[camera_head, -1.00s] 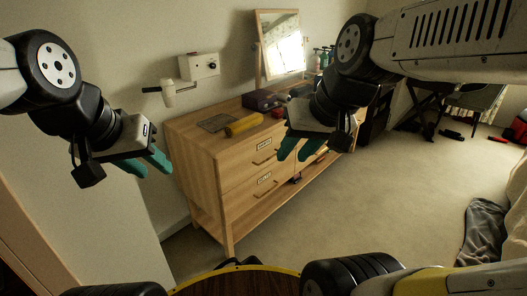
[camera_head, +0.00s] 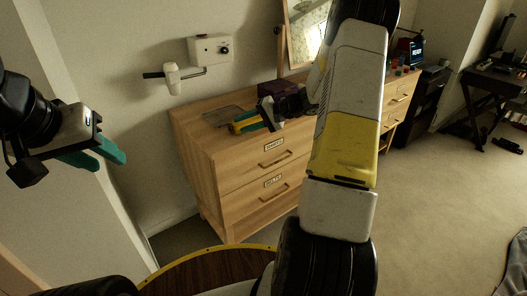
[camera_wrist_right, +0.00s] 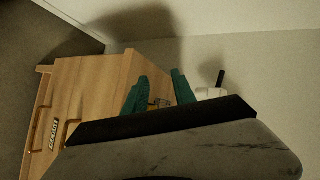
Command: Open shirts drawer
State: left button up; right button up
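The wooden dresser (camera_head: 195,135) stands against the wall with its drawers closed. Its upper drawer (camera_head: 240,170) has a bar handle (camera_head: 275,159) and a small label that seems to read "SHIRTS". A second labelled drawer (camera_head: 245,203) with a handle (camera_head: 273,194) is below it. My left gripper (camera_head: 95,157) is open and empty at the left, away from the dresser.
A dark box (camera_head: 275,88) and a mirror (camera_head: 300,35) stand on the dresser top. A white wall unit (camera_head: 210,49) with a handset is above it. My right arm hides the dresser's middle. Open carpet (camera_head: 430,210) lies at the right.

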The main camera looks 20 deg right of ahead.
jog(key=w+d+f+m+t, duration=0.45)
jog(key=d+f, duration=0.45)
jog(key=f, duration=0.3)
jog(key=m+t+h, duration=0.4)
jog(key=m+h, duration=0.1)
jog(key=h, duration=0.1)
send_near(277, 162)
jog(key=w+f, duration=0.1)
jog(key=w, duration=0.2)
jog(key=shift+n, duration=0.25)
jog(key=x, duration=0.7)
jog(key=shift+w+a, duration=0.2)
grip_shut()
